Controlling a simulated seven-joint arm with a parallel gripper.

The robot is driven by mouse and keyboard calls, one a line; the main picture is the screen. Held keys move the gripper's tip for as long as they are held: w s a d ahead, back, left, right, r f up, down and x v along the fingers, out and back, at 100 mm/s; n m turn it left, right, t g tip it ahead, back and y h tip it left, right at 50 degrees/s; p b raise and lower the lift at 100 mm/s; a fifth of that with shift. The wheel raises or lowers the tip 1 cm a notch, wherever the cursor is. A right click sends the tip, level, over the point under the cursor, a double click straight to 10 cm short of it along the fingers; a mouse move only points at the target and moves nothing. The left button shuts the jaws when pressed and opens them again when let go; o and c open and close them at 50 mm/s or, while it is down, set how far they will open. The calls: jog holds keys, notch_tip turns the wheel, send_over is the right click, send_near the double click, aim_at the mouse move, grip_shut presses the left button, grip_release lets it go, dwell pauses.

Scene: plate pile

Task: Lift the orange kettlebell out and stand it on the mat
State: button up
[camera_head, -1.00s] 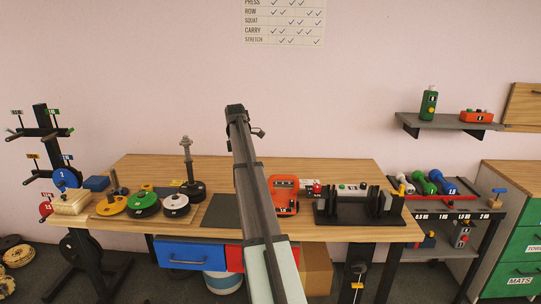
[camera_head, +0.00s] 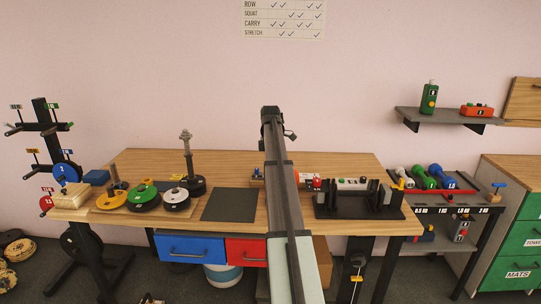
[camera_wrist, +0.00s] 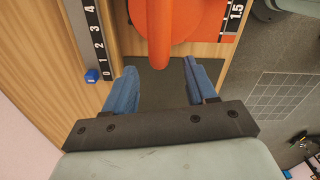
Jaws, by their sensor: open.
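The orange kettlebell (camera_wrist: 165,20) shows at the top of the wrist view, cut off by the frame edge. A rounded orange bar, seemingly its handle, reaches down over the edge of a dark mat. My gripper is hidden in the head view.
Weight plates on a board (camera_head: 142,198) stand left of the mat, with a dark post (camera_head: 190,170) behind. A black rack (camera_head: 360,203) stands to the right. A numbered strip (camera_wrist: 97,40) and small blue block (camera_wrist: 92,75) lie beside the kettlebell.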

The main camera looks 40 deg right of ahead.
jog(key=shift+f, duration=3.5)
grip_shut()
jog(key=shift+r, duration=4.5)
